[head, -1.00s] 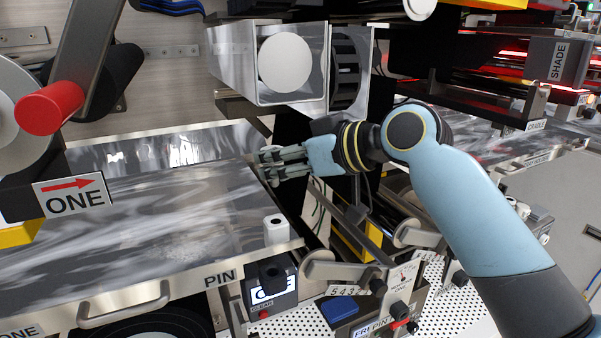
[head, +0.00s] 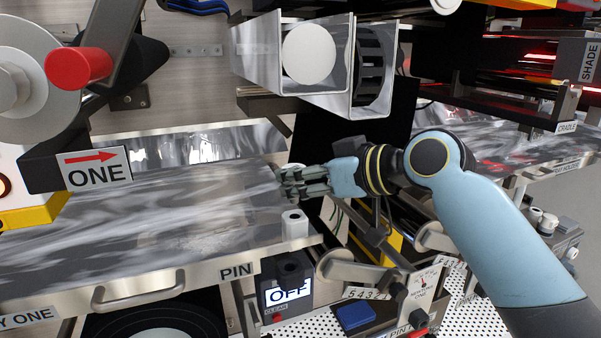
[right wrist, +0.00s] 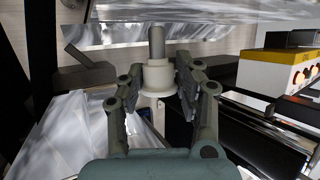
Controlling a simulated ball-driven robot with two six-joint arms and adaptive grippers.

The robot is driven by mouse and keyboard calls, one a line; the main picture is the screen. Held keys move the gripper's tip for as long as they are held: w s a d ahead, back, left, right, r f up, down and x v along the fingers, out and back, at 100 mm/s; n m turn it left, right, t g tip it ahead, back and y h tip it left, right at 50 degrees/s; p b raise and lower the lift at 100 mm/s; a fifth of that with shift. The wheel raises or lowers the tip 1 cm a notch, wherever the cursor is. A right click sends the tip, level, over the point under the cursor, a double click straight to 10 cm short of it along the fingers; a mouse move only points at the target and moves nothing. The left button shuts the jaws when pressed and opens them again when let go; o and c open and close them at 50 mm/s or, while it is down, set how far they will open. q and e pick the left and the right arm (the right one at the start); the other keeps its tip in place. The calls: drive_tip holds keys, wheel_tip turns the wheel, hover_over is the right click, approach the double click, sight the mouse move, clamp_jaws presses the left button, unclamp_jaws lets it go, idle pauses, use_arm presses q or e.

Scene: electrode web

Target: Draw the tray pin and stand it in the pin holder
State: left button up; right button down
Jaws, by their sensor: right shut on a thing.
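My right gripper (head: 290,182) is over the right end of the metal table top, just behind the white pin holder. In the right wrist view its fingers (right wrist: 158,78) are closed around a pale collar of the tray pin (right wrist: 157,78). A grey shaft stands up from that collar in the picture. In the head view the fingers mostly hide the pin. The white pin holder (head: 295,224), a short block with a dark hole in its top, stands at the table's front right corner by the PIN label (head: 237,271). My left gripper is not in view.
A metal housing with a white roll end (head: 308,53) hangs above and behind my right gripper. A box with an OFF display (head: 288,292) sits below the holder. Rollers and brackets (head: 350,270) crowd the lower right. The table top (head: 150,215) is largely clear.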

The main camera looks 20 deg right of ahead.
sight(301, 219)
drive_tip(key=shift+f+b, duration=0.3)
drive_tip(key=shift+f, duration=0.35)
drive_tip(key=shift+p, duration=0.35)
idle(1.0)
drive_tip(key=shift+f+b, duration=1.45)
drive_tip(key=shift+f, duration=0.5)
drive_tip(key=c, duration=0.8)
unclamp_jaws()
drive_tip(key=shift+c, duration=0.2)
drive_tip(key=shift+r, duration=0.1)
drive_tip(key=shift+s, duration=0.1)
drive_tip(key=v, duration=1.2)
